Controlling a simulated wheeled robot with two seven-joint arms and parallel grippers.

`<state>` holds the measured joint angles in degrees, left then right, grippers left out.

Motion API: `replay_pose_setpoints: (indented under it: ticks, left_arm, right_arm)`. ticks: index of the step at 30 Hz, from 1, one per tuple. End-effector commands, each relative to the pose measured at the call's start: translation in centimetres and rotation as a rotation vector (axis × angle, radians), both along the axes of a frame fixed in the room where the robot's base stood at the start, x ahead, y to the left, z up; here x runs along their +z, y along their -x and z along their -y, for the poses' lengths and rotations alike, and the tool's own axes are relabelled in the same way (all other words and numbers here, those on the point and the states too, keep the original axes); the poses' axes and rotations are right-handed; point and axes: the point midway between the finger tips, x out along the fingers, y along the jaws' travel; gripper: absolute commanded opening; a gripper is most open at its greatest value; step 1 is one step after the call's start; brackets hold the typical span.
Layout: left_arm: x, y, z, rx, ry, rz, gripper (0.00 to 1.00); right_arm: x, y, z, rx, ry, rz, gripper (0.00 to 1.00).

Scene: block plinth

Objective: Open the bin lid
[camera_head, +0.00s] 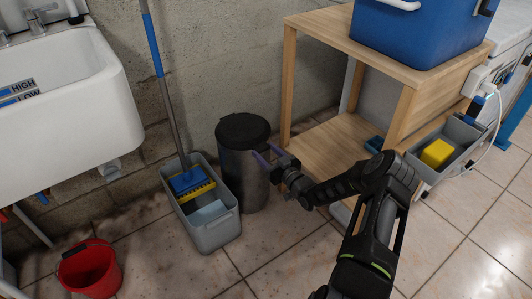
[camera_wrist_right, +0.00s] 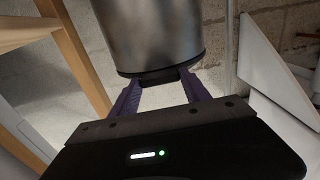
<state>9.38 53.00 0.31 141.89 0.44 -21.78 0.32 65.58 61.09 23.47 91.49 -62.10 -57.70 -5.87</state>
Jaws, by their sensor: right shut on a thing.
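The bin (camera_head: 241,178) is a dark metal cylinder on the floor by the wall. Its black round lid (camera_head: 243,129) lies flat on top, closed. My right gripper (camera_head: 266,154) is at the bin's upper right side, just under the lid's edge. In the right wrist view the bin body (camera_wrist_right: 155,30) fills the top middle, turned over, with the dark lid edge below it. The purple fingers of my right gripper (camera_wrist_right: 160,82) stand either side of a small black tab (camera_wrist_right: 160,77) at that edge and are shut on it. My left gripper is out of view.
A grey mop bucket (camera_head: 208,232) with a blue mop stands left of the bin. A wooden shelf (camera_head: 325,160) stands close on the right, with a blue cooler (camera_head: 415,35) on top. A sink (camera_head: 65,90) and red bucket (camera_head: 90,272) are further left. The floor in front is clear.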

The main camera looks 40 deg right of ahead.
Motion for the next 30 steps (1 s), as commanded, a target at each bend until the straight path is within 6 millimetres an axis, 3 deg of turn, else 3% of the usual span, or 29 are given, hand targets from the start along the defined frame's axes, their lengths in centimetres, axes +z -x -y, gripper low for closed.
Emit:
replay_pose_setpoints:
  ticks: [14,30]
  left_arm:
    - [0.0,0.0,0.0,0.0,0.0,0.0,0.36]
    - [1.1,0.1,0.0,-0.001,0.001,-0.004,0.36]
  right_arm:
    - [0.0,0.0,0.0,0.001,0.0,0.0,0.01]
    - [1.0,0.0,0.0,0.002,0.002,-0.023,0.0]
